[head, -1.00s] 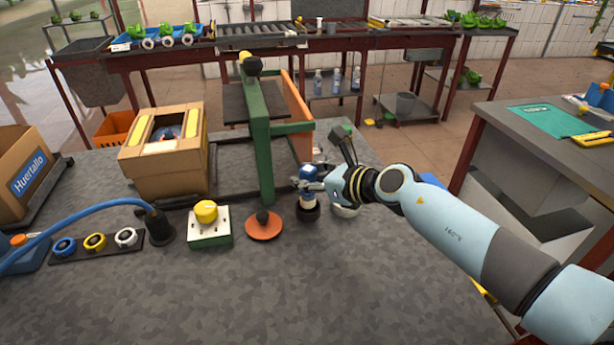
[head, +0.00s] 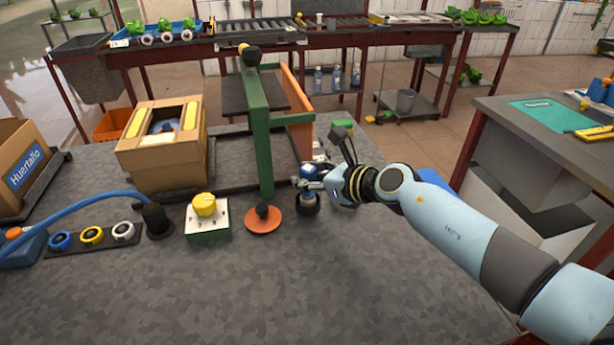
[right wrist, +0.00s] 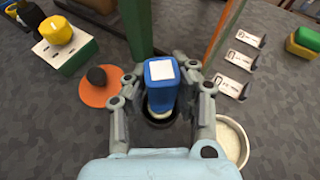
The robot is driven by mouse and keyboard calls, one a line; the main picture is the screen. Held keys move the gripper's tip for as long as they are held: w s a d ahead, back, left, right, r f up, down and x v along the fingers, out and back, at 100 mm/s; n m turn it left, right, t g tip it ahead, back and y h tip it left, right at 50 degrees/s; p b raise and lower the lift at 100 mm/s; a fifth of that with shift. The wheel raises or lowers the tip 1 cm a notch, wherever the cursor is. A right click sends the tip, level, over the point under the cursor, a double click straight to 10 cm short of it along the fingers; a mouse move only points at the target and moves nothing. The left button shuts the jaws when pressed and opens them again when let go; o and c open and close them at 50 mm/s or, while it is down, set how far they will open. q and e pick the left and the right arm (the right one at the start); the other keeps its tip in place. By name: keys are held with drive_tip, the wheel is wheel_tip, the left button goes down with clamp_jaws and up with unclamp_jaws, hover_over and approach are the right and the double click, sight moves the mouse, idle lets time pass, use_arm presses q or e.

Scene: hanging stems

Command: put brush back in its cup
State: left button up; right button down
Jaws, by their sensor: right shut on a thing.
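The brush, a block-like blue handle with a white square on top, shows in the right wrist view (right wrist: 161,88) with a pale band below the blue. My right gripper (right wrist: 160,100) is shut on it, one finger on each side. In the head view the gripper (head: 311,185) holds the brush upright. The dark round cup (head: 307,206) stands on the table directly under the brush; its black rim (right wrist: 158,120) shows around the brush's lower end. The bristles are hidden, and I cannot tell how deep they sit. My left gripper is not in view.
An orange disc with a black knob (head: 263,220) and a green-and-white box with a yellow knob (head: 207,218) stand left of the cup. A green post (head: 262,140) rises close behind. A pale round dish (right wrist: 233,140) sits right of the gripper. The front table is clear.

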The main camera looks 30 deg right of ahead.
drive_tip(key=shift+f+b, duration=0.5)
drive_tip(key=shift+f, duration=0.05)
idle(0.5)
drive_tip(key=c, duration=0.6)
unclamp_jaws()
drive_tip(key=shift+r, duration=0.1)
drive_tip(key=shift+r+p, duration=1.4)
drive_tip(key=shift+p, duration=0.2)
drive_tip(key=shift+r, duration=0.1)
wheel_tip(320, 180, up, 6)
drive_tip(key=p, duration=0.6)
